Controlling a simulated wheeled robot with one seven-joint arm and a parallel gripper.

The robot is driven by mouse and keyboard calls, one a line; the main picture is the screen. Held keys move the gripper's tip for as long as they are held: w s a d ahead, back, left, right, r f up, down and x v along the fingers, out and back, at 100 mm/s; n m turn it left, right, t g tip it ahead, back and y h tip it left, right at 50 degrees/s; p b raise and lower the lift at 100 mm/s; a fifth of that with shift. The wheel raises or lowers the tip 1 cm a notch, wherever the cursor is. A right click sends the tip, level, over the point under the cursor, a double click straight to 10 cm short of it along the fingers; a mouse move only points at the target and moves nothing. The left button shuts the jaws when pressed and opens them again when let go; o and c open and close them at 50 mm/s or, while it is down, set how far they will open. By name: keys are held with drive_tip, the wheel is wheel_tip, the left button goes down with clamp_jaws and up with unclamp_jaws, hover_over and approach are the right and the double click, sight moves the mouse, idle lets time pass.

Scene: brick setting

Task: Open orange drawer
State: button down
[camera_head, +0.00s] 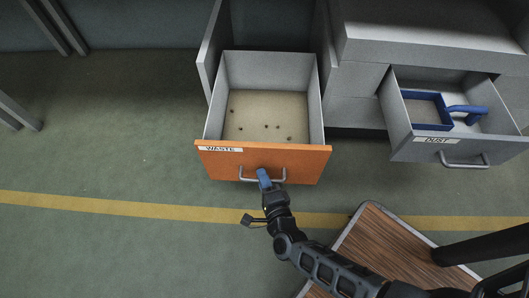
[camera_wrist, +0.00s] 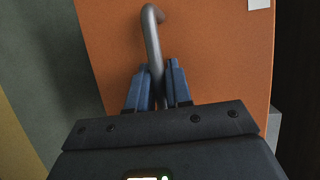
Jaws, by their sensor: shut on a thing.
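The orange drawer (camera_head: 310,162) is pulled well out of the grey cabinet, and I look down into it. Its front carries a "WASTE" label and a grey bar handle (camera_head: 248,180). Several small dark specks lie on its beige floor. My gripper (camera_head: 264,178) is at the middle of this handle, with its blue fingers shut on it. In the wrist view the handle (camera_wrist: 152,40) runs down between the two blue fingers (camera_wrist: 157,88), in front of the orange panel (camera_wrist: 220,60). The handle's lower end is hidden by the gripper.
A grey drawer labelled "DUST" (camera_head: 400,143) is also open at the right, holding a blue tray (camera_head: 425,95) and a blue-handled thing (camera_head: 467,110). A wooden-topped surface (camera_head: 390,250) is at the lower right. Green floor (camera_head: 110,140) with a yellow stripe (camera_head: 100,205) is clear at the left.

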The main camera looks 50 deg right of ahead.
drive_tip(key=shift+s+a, duration=0.8)
drive_tip(key=shift+a, duration=0.25)
drive_tip(key=shift+s+a, duration=0.8)
drive_tip(key=shift+a, duration=0.2)
drive_tip(key=c, duration=1.1)
unclamp_jaws()
drive_tip(key=p+v, duration=0.1)
drive_tip(key=v, duration=0.6)
drive_tip(key=shift+s+a, duration=0.15)
drive_tip(key=shift+s, duration=0.2)
drive_tip(key=shift+r, duration=0.1)
